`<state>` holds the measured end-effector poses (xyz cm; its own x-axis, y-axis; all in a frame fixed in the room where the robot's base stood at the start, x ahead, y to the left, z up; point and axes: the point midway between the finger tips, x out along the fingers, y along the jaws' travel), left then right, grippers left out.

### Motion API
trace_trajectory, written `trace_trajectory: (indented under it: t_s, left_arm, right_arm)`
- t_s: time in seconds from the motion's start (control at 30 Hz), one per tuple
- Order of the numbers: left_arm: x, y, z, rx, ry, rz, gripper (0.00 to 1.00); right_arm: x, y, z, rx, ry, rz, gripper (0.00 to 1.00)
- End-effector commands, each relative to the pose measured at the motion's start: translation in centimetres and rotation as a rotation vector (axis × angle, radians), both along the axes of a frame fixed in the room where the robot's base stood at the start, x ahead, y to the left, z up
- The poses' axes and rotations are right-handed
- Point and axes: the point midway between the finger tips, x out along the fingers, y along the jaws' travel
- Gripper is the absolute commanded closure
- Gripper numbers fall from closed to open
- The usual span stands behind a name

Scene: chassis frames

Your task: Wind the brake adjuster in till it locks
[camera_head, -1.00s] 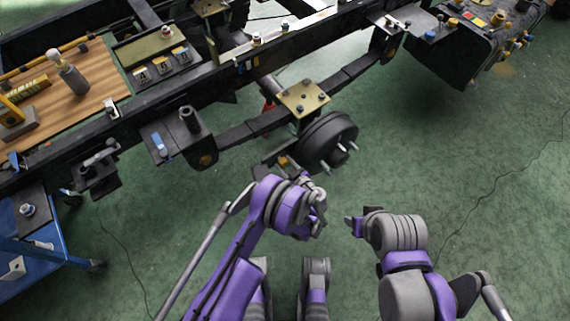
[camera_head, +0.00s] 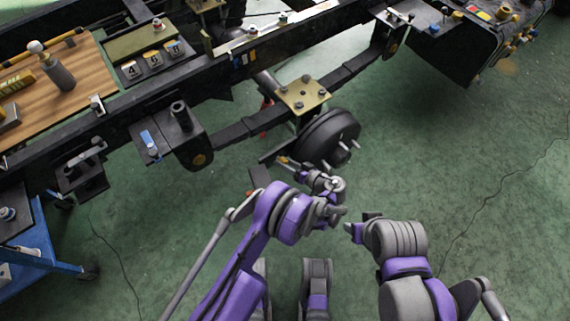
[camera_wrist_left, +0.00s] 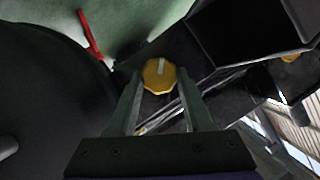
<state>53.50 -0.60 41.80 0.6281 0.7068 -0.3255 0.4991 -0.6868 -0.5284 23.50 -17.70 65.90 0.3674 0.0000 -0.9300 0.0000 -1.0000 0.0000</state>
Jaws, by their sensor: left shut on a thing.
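The brake adjuster is a yellow faceted knob with a pale stripe on its face (camera_wrist_left: 159,76); it shows in the left wrist view between my two fingers. My left gripper (camera_wrist_left: 160,92) is shut on this knob. In the head view my left gripper (camera_head: 288,164) reaches in just below the black brake drum (camera_head: 327,138), and the knob is mostly hidden there. The stripe points nearly straight up in the wrist view. My right gripper (camera_head: 352,230) hangs low over the open floor, away from the drum; its fingers are too unclear to judge.
A yellow plate with bolts (camera_head: 303,93) sits above the drum. The dark chassis rail (camera_head: 220,75) crosses behind. In the left wrist view a red rod (camera_wrist_left: 91,36) stands near the drum. The green floor (camera_head: 480,190) is clear on the right.

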Motion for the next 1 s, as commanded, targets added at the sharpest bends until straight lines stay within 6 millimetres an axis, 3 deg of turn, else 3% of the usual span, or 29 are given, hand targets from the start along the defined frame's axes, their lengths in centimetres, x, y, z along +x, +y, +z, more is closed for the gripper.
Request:
trace_trajectory:
  t_s: [0.5, 1.0]
  left_arm:
    - [0.1, -0.3, -0.3, 0.310, 0.225, -0.001, 1.00]
    - [0.1, -0.3, -0.3, 0.318, 0.232, -0.002, 1.00]
  right_arm:
    - [0.4, 0.0, -2.0, 0.000, 0.001, 0.000, 0.50]
    - [0.4, 0.0, -2.0, 0.000, 0.001, 0.000, 0.50]
